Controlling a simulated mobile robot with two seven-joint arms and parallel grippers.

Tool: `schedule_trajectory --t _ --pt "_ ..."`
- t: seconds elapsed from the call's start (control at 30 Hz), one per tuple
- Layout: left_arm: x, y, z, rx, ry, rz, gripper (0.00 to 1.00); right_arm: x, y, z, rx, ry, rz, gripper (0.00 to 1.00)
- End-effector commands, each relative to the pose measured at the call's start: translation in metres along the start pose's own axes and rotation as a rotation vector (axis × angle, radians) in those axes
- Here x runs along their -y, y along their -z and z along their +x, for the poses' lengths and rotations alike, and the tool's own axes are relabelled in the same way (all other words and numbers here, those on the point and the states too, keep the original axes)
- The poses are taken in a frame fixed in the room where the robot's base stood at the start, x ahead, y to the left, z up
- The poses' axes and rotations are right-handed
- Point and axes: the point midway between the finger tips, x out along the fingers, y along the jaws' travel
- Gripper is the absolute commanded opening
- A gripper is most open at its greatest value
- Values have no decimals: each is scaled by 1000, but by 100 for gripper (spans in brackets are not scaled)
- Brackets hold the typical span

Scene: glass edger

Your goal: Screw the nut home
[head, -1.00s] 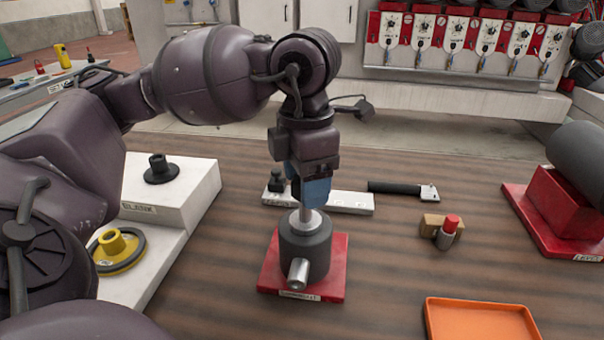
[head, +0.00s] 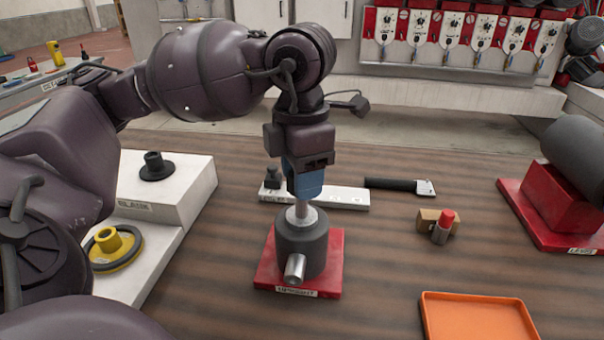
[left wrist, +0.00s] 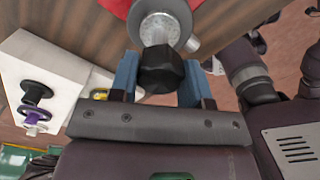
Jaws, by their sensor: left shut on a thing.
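My left gripper (head: 305,193) points down above the upright spindle unit (head: 302,250), a dark grey cylinder with a silver collar and shaft on a red base (head: 329,270). In the left wrist view, the blue fingers of my left gripper (left wrist: 160,84) are shut on a black hex nut (left wrist: 160,70). The nut lies in line with the silver shaft (left wrist: 157,28) of the spindle. In the head view the fingers hide the nut, and I cannot tell how far it is threaded. My right gripper is not in view.
A white block (head: 345,196) and a black-handled tool (head: 400,185) lie behind the spindle. A red-capped stick (head: 442,228) and an orange tray (head: 478,318) are to the right. A white stepped stand (head: 195,180) with a yellow wheel (head: 113,247) is at left.

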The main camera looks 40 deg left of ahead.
Motion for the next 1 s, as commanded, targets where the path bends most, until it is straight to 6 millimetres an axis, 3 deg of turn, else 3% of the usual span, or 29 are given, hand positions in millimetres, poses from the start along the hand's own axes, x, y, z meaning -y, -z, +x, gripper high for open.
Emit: schedule_trajectory --t 0.3,0.67,1.0 --pt "0 -1 4 -3 3 332 15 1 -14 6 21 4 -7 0" --pt "0 -1 4 -3 3 713 15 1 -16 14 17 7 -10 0" --pt "0 -1 5 -3 5 1079 15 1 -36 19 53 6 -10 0"
